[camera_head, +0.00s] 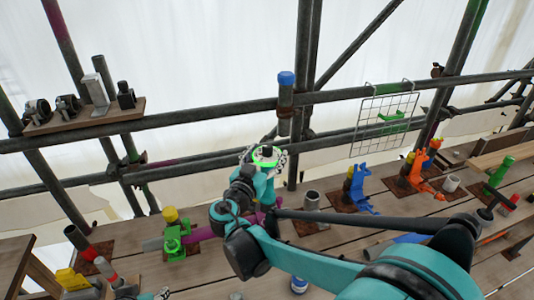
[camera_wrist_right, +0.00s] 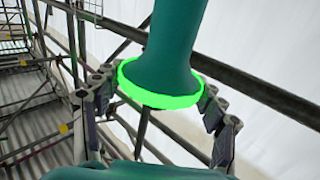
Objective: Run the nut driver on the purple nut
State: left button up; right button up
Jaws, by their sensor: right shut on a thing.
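My right gripper (camera_head: 265,158) is shut on a tool with a bright green ring and a dark end, which looks like the nut driver (camera_head: 266,150). The right wrist view shows the tool's teal body (camera_wrist_right: 170,45) and green ring between the fingers (camera_wrist_right: 160,105). The gripper is raised above the plank deck, in front of the scaffold rails. I cannot make out a purple nut. A purple bar (camera_head: 206,233) lies beside a green clamp (camera_head: 174,240) on the deck, partly behind my right arm. What seem to be my left gripper's fingertips (camera_head: 162,293) show at the bottom edge.
Blue (camera_head: 359,191) and orange (camera_head: 418,176) clamps stand on the deck to the right. A wire mesh panel (camera_head: 384,122) hangs from the rail. A small shelf (camera_head: 70,121) with dark fittings is at upper left. A blue-capped post (camera_head: 286,92) stands behind the right gripper.

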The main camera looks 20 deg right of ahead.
jog(key=shift+f+b, duration=3.4)
jog(key=shift+f, duration=0.85)
jog(key=shift+s+f, duration=0.1)
jog(key=shift+f, duration=0.15)
jog(key=shift+r, duration=0.1)
